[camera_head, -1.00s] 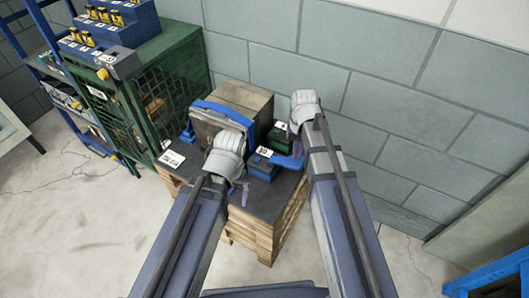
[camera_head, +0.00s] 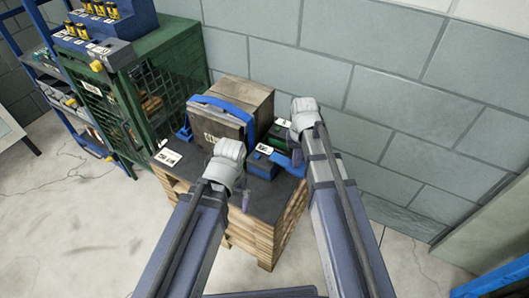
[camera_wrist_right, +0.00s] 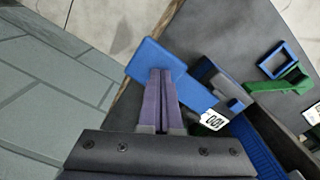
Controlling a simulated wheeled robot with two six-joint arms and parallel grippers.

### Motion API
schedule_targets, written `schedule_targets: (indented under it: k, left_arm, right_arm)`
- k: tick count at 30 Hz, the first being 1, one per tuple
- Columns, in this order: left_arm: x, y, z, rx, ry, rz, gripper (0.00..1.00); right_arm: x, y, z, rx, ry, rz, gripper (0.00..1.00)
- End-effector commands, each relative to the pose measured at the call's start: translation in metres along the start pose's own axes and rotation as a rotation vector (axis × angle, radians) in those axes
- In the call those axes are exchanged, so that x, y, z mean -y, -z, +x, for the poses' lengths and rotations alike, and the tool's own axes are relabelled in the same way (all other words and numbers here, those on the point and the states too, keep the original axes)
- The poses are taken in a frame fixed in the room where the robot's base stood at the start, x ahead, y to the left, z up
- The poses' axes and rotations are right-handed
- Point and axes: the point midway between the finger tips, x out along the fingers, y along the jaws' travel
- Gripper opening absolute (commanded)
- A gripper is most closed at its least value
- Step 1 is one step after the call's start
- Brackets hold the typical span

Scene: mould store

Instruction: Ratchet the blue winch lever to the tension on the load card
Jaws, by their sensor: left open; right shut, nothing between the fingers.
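The blue winch lever (camera_wrist_right: 150,62) ends in a flat paddle in the right wrist view. It joins a dark and blue winch body (camera_wrist_right: 228,90) with a white tag (camera_wrist_right: 213,119) that seems to read 100. The winch (camera_head: 262,165) stands at the pallet's right side in the head view, the lever (camera_head: 292,164) partly hidden by my arm. My right gripper (camera_wrist_right: 161,72) is shut and empty, its tips at the paddle; contact is unclear. My left gripper (camera_head: 244,201) is open and empty over the pallet's front. A white card (camera_head: 168,156) lies at the pallet's left corner, unreadable.
A wooden crate (camera_head: 246,101) under a blue strap (camera_head: 222,104) stands on the dark-topped pallet (camera_head: 266,200). A green part (camera_wrist_right: 285,86) lies beside the winch. A green mesh cage (camera_head: 180,65) stands left, a block wall behind. The floor in front is clear.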

Motion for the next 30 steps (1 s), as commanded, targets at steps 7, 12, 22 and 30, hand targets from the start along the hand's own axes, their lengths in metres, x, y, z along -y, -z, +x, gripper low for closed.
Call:
schedule_targets:
  k: [7,12,22,30]
  left_arm:
    - [0.001,0.000,-0.007,0.000,0.000,0.000,1.00]
    - [0.002,-0.001,-0.023,0.000,0.000,0.000,1.00]
    - [0.005,-0.003,-0.055,0.000,0.000,0.000,1.00]
    - [0.006,-0.004,-0.060,0.000,0.000,0.000,1.00]
  right_arm:
    - [-0.001,0.002,-0.007,-0.004,-0.001,0.001,0.00]
    - [-0.001,0.002,-0.023,-0.004,-0.002,0.001,0.00]
    - [-0.001,0.001,-0.055,-0.002,-0.003,0.001,0.00]
    - [-0.001,0.001,-0.061,-0.001,-0.002,0.001,0.00]
